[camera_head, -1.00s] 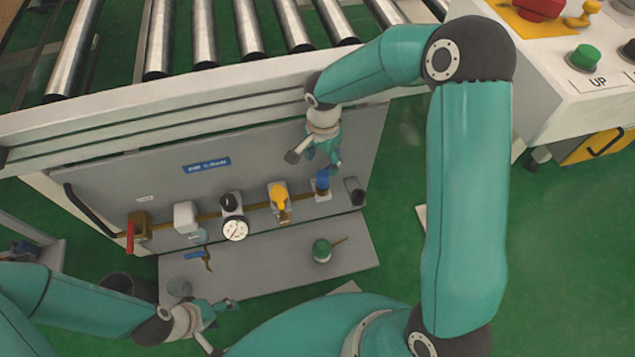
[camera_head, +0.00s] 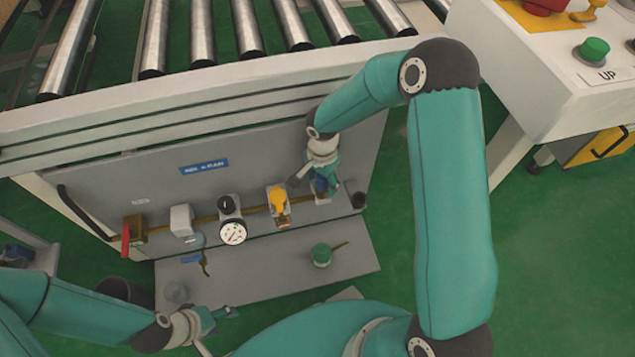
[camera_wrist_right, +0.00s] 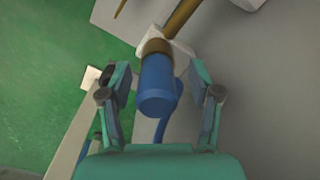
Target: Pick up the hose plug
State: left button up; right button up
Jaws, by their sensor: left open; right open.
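A blue cylindrical piece, which looks like the hose plug (camera_wrist_right: 158,88), sits on a brass fitting at the end of the pipe in the right wrist view. A thin blue tail hangs below it. In the head view the blue plug (camera_head: 322,186) is partly hidden by my right gripper (camera_head: 318,180). In the right wrist view my right gripper (camera_wrist_right: 160,80) is open, with one finger on each side of the plug and visible gaps between. My left gripper (camera_head: 217,325) is open and empty, low over the front edge of the grey base plate.
Along the grey panel (camera_head: 100,205) run a red-handled valve (camera_head: 128,236), a gauge (camera_head: 232,232) and a yellow valve (camera_head: 278,200). A green-topped piece (camera_head: 321,254) and a small blue-handled valve (camera_head: 195,260) are on the base plate (camera_head: 360,260). The roller conveyor (camera_head: 203,40) is above.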

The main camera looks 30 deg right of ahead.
grip_shut()
jog(key=shift+r, duration=0.2)
notch_tip(320, 180, up, 20)
jog(key=p, duration=0.4)
jog(key=shift+p, duration=0.35)
dwell(0.4)
notch_tip(320, 180, up, 7)
jog(key=p, duration=0.5)
jog(key=shift+r+p, duration=0.15)
jog(key=shift+p, duration=0.2)
dwell(0.4)
